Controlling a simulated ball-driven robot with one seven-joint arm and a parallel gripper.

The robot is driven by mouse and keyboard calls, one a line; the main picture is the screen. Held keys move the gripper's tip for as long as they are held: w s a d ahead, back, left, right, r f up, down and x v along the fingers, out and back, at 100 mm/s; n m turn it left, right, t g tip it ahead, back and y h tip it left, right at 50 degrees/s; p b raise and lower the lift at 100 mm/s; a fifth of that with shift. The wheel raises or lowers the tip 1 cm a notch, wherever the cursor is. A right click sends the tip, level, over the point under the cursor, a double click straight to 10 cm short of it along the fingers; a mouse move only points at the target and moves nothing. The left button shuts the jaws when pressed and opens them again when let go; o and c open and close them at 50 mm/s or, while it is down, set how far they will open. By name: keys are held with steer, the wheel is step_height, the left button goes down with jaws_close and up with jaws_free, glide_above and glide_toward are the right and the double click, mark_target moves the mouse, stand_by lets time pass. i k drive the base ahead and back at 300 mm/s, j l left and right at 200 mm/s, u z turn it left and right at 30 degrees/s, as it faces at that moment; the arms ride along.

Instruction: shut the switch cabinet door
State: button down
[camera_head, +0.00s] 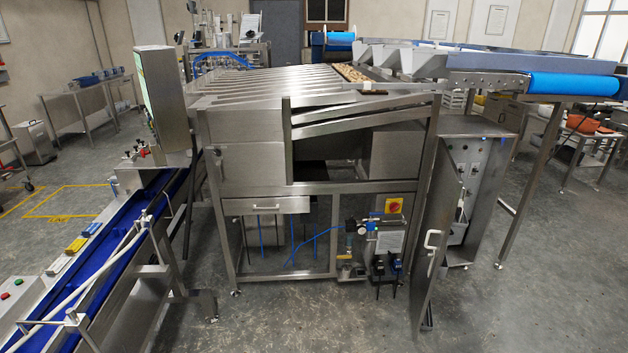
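The switch cabinet (490,172) is a grey metal box under the right end of the large steel machine. Its door (438,215) stands open, swung out toward me and seen nearly edge-on. A pale, bow-shaped handle (431,241) sits on the door's left face, below its middle. Switch gear shows inside the cabinet to the right of the door. Part of the cabinet's interior is hidden behind the door. My gripper and arm are not in this view.
The steel machine frame (330,187) fills the middle, close to the door's left side. A blue conveyor (110,245) runs along the left. A blue-belted conveyor (572,84) juts out above right. The concrete floor (520,310) is clear in front and to the right of the door.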

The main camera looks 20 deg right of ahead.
mark_target(441, 214)
steer(key=i+l+z, duration=0.2)
steer(key=i+z, duration=0.3)
steer(key=i, duration=0.3)
steer(key=i+z, duration=0.5)
steer(key=i, duration=0.25)
steer(key=i+j+z, duration=0.1)
steer(key=i+j, duration=0.35)
steer(key=j, duration=0.3)
steer(key=i+j+z, duration=0.1)
steer(key=j, duration=0.25)
steer(key=i+j, duration=0.1)
steer(key=j, duration=0.3)
